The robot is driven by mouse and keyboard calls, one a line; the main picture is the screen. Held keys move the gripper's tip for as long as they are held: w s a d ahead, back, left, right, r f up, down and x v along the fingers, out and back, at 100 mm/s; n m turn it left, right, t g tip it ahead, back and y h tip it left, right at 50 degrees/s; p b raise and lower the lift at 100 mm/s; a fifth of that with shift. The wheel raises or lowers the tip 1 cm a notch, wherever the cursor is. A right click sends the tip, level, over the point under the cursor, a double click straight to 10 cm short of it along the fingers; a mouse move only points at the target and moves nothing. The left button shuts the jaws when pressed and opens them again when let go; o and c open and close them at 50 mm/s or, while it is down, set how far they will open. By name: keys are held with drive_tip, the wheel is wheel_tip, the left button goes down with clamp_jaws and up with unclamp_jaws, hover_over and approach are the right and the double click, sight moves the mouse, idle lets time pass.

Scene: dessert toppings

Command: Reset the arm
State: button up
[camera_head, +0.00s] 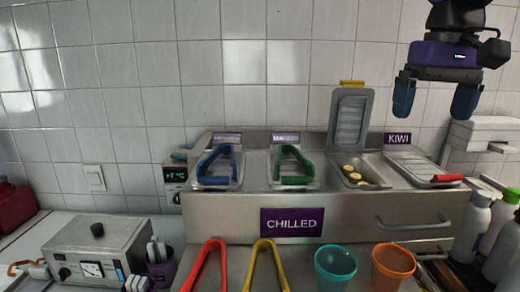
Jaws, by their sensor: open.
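My gripper (437,97) hangs at the upper right, in front of the tiled wall and above the KIWI label. Its two dark blue fingers point down and are apart, with nothing between them. Below and to its left is the chilled topping unit (350,222). One of its lids (351,118) stands raised, with pale yellow pieces (352,176) in the bin under it. The other lids are down: one with a blue handle (217,166), one with a green handle (291,166), and the kiwi lid (420,166) at the right with a red grip.
Red tongs (204,262), yellow tongs (264,262), a teal cup (335,262) and an orange cup (393,260) stand in front. White bottles (475,220) stand at the right. A metal appliance (95,250) sits at the left. The wall area left of my gripper is clear.

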drive_tip(key=s+d+f+t, duration=0.3)
drive_tip(key=s+f+t, duration=0.1)
drive_tip(key=s+f, duration=0.7)
drive_tip(key=shift+s+f+t, duration=0.3)
drive_tip(key=shift+s+f, duration=0.05)
